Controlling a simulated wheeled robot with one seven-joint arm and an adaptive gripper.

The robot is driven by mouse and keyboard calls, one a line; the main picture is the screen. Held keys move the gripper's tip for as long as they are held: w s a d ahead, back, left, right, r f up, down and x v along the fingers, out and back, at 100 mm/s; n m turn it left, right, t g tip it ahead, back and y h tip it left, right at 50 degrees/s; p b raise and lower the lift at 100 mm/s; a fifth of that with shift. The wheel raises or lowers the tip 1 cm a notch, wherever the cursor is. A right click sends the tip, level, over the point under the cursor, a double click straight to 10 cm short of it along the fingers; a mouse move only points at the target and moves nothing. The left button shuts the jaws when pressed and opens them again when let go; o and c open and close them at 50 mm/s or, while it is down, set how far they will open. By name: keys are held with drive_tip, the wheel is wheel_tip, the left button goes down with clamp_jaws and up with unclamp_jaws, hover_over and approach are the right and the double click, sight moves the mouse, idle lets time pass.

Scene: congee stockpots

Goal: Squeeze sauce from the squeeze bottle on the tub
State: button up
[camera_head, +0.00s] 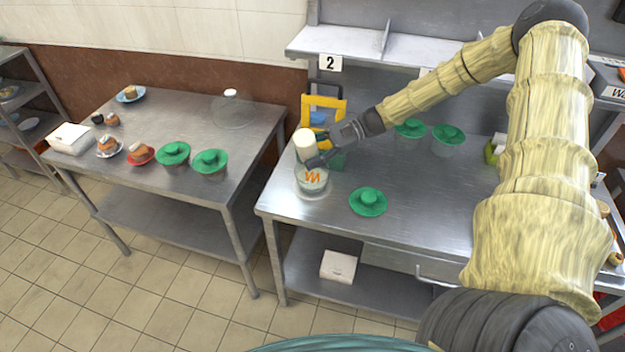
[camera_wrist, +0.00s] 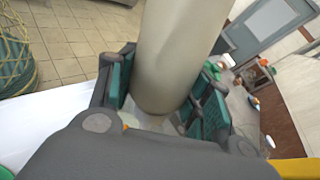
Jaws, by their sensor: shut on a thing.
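The squeeze bottle (camera_head: 304,145) is pale cream and is held above the tub (camera_head: 312,184) at the left end of the right-hand table. My gripper (camera_head: 312,151) is shut on it. In the wrist view the bottle (camera_wrist: 172,55) stands between the green finger pads of my gripper (camera_wrist: 165,92). The tub is clear, and an orange zigzag of sauce (camera_head: 312,177) shows on it. The bottle's lower end is partly hidden by the gripper. A green lid (camera_head: 368,201) lies on the table to the right of the tub.
Two green-lidded tubs (camera_head: 448,139) stand farther back on the right-hand table (camera_head: 420,205). A yellow frame (camera_head: 325,103) stands behind the gripper. The left table (camera_head: 150,120) holds two more green-lidded tubs, plated food, a white box and a clear dome. Bare metal lies right of the loose lid.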

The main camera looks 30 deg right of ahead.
drive_tip(key=shift+r, duration=0.1)
drive_tip(key=shift+r+p, duration=1.15)
drive_tip(key=shift+r, duration=0.3)
drive_tip(key=w+a+f+m+t+h+b, duration=0.1)
drive_tip(key=w+a+f+m+t+h, duration=0.1)
drive_tip(key=w+a+m+t, duration=0.1)
drive_tip(key=w+a+f+m+t+h+b, duration=0.1)
drive_tip(key=w+a+f+m+t+h, duration=0.1)
drive_tip(key=w+a, duration=0.5)
drive_tip(key=shift+w+a+f+m+t+h+b, duration=0.35)
drive_tip(key=shift+a+f+m+t, duration=0.65)
drive_tip(key=shift+t, duration=0.6)
